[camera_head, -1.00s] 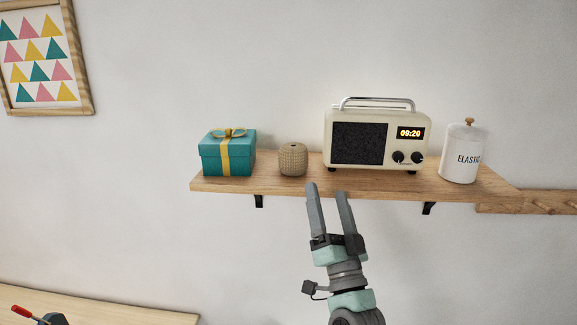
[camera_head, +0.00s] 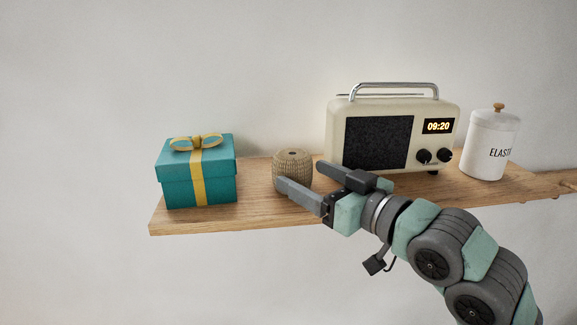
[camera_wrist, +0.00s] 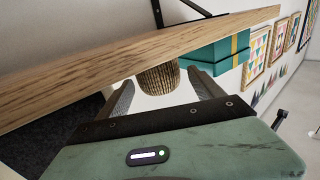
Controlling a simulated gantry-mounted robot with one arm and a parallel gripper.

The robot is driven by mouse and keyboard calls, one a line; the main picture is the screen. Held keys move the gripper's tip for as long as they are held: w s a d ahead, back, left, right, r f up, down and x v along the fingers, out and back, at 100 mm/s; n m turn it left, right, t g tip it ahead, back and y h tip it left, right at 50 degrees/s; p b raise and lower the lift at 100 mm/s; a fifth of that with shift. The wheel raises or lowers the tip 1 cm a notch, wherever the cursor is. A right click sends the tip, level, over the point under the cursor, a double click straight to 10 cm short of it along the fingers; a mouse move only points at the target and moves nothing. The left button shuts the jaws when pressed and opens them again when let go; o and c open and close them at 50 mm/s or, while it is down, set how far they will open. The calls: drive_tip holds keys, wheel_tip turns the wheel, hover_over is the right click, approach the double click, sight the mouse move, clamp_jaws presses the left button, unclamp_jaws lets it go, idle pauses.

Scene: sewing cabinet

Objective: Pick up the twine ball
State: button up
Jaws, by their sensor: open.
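The twine ball (camera_head: 292,168) is a tan, wound, barrel-shaped ball standing on the wooden shelf (camera_head: 255,215), between the gift box and the radio. My gripper (camera_head: 298,176) is open, with its fingers pointing left at the front of the ball. In the head view one finger overlaps the ball's lower front. In the wrist view the ball (camera_wrist: 158,80) shows ahead, between the two spread fingertips (camera_wrist: 160,85). I cannot tell whether a finger touches it. Nothing is held.
A teal gift box (camera_head: 180,178) with a yellow ribbon stands left of the ball. A cream radio (camera_head: 338,140) stands close to the right, behind my gripper. A white canister (camera_head: 490,145) is at the far right.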

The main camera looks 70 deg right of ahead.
sight(282, 162)
drive_tip(key=p+x, duration=0.2)
drive_tip(key=x, duration=0.6)
drive_tip(key=shift+d, duration=0.15)
drive_tip(key=shift+c, duration=0.6)
drive_tip(key=c, duration=1.1)
